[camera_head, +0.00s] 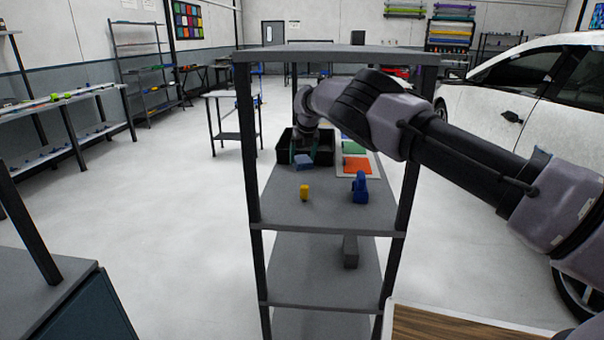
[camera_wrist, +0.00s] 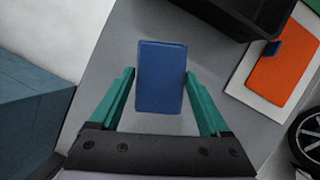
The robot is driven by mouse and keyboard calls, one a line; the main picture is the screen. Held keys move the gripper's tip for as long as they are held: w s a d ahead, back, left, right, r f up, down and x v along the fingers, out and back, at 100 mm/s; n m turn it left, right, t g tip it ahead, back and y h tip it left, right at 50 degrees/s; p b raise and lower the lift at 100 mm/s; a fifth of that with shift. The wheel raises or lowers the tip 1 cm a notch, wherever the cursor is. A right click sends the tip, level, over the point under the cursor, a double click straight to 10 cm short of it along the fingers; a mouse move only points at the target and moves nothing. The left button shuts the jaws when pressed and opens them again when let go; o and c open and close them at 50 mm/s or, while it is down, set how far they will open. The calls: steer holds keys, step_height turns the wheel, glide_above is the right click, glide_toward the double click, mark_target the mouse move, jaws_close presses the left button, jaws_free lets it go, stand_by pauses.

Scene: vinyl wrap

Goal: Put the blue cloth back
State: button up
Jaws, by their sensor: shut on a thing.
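The blue cloth (camera_head: 303,162) looks like a folded flat block in front of a black bin (camera_head: 323,157) on the shelf's upper deck. In the wrist view, the cloth (camera_wrist: 161,78) stands between the green fingers of my gripper (camera_wrist: 160,88). My gripper (camera_head: 303,152) is shut on it, one finger along each side. The black bin's corner also shows at the top of the wrist view (camera_wrist: 225,22). I cannot tell whether the cloth touches the deck.
A small yellow object (camera_head: 304,192) and a blue bottle-like object (camera_head: 359,187) stand nearer on the deck (camera_head: 330,211). A white board with coloured panels (camera_head: 372,163) lies right of the bin. Shelf posts and a top board (camera_head: 330,54) frame the space.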

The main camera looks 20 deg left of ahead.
mark_target(304, 161)
step_height(304, 161, down, 6)
steer(key=shift+r, duration=0.1)
steer(key=o, duration=1.3)
steer(key=shift+v, duration=3.75)
